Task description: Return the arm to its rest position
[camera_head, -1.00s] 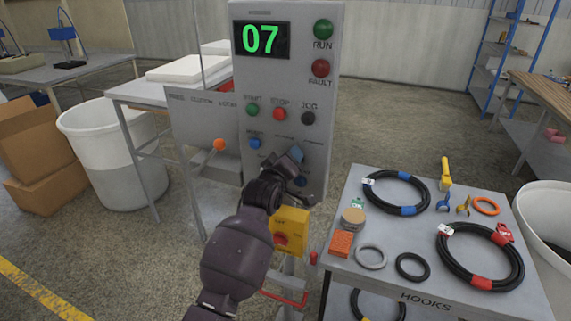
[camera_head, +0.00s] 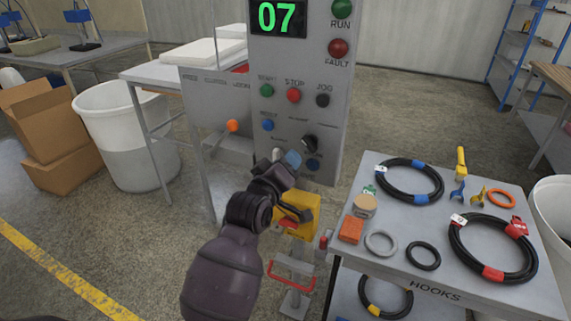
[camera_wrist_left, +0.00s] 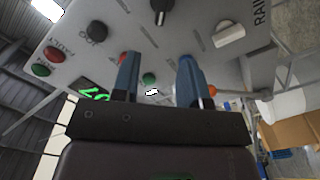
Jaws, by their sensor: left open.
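My left arm reaches up from the bottom middle in the head view. My left gripper (camera_head: 290,160) is in front of the lower part of the grey control panel (camera_head: 338,115). In the left wrist view its two blue fingers (camera_wrist_left: 160,78) stand apart with nothing held between them. The panel also shows there (camera_wrist_left: 215,70), with a black knob (camera_wrist_left: 162,8) and a white knob (camera_wrist_left: 229,35) beyond the fingertips. In the head view the gripper partly hides the yellow box (camera_head: 297,212) below the panel. My right gripper is not in view.
A hooks table (camera_head: 400,244) at right holds coiled black hoses (camera_head: 409,180), rings and small parts. A white bin (camera_head: 122,140) and cardboard boxes (camera_head: 60,150) stand at left. A red handle (camera_head: 291,277) is low under the panel. The floor at left front is clear.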

